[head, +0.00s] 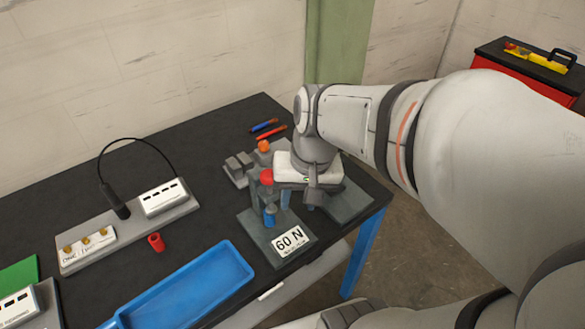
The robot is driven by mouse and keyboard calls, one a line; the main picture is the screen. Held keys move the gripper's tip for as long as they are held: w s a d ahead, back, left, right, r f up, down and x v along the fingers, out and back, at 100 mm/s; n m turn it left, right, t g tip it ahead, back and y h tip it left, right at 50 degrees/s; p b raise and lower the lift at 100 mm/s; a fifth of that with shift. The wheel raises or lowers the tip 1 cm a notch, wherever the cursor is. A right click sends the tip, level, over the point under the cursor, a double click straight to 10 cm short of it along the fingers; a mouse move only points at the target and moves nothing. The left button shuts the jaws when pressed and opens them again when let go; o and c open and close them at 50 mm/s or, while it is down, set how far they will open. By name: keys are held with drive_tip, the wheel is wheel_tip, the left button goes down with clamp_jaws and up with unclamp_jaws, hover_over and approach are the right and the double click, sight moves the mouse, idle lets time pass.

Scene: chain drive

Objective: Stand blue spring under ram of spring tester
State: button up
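The spring tester (262,240) is a grey base with a "60 N" label at the front of the bench, with a red knob (266,177) above it. A small blue cylinder, which looks like the blue spring (270,216), stands upright on the base below the red knob. The ram's lower end is hard to make out. My gripper (298,197) points down just right of and behind the blue spring. Its fingers are small and partly hidden by its body, so their opening is unclear. I see no clear contact between it and the spring.
A red spring (156,242) stands on the bench at left. A blue tray (190,290) lies in front. A grey board with gauge and cable (130,225) is behind it. An orange ball (264,146), grey blocks (239,164) and pens (268,129) sit near the tester.

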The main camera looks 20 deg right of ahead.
drive_tip(key=r+n, duration=0.1)
drive_tip(key=s+n+t+h, duration=0.1)
drive_tip(key=s+r+n+t, duration=0.1)
drive_tip(key=shift+d+r, duration=0.25)
drive_tip(key=shift+r, duration=0.1)
drive_tip(key=shift+s, duration=0.1)
idle(1.0)
